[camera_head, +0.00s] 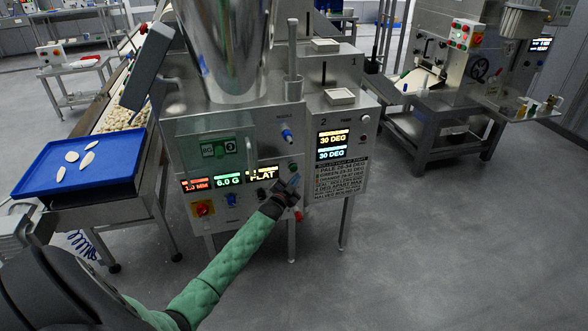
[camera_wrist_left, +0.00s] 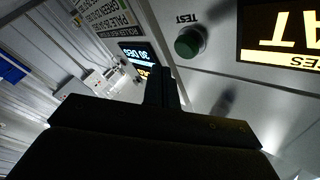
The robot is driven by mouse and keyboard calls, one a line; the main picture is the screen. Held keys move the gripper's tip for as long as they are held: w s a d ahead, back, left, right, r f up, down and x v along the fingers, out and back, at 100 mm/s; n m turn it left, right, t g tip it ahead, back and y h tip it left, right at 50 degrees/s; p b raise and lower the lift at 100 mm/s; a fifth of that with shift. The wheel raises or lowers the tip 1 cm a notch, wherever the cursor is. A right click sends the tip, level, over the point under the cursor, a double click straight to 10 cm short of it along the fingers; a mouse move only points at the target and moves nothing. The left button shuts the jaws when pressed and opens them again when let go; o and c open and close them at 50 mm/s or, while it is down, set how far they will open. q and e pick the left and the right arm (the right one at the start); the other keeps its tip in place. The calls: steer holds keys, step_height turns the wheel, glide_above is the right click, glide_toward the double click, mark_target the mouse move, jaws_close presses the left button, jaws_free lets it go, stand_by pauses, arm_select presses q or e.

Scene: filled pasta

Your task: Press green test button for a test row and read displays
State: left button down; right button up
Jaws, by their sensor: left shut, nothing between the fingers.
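The green test button (camera_wrist_left: 189,41), under the label TEST, is on the steel machine panel and shows upside down in the left wrist view. In the head view the green button (camera_head: 293,168) sits just above my left gripper (camera_head: 290,186). The gripper is shut and empty; its fingers (camera_wrist_left: 162,85) appear beside the button, apart from it. Displays read 1.0 MM (camera_head: 197,185), 6.0 G (camera_head: 229,180) and FLAT (camera_head: 263,174). The two side displays (camera_head: 333,137) both read 30 DEG. My right gripper is not in view.
A printed instruction sheet (camera_head: 341,176) is on the panel right of the gripper. A red emergency button (camera_head: 202,208) and a blue knob (camera_head: 231,200) sit lower left. A blue tray (camera_head: 85,185) with several pale pieces stands left. Open floor lies right.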

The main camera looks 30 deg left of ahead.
arm_select(q)
steer(key=shift+s+d+p, duration=0.65)
steer(key=shift+s+d, duration=0.4)
steer(key=shift+d, duration=0.15)
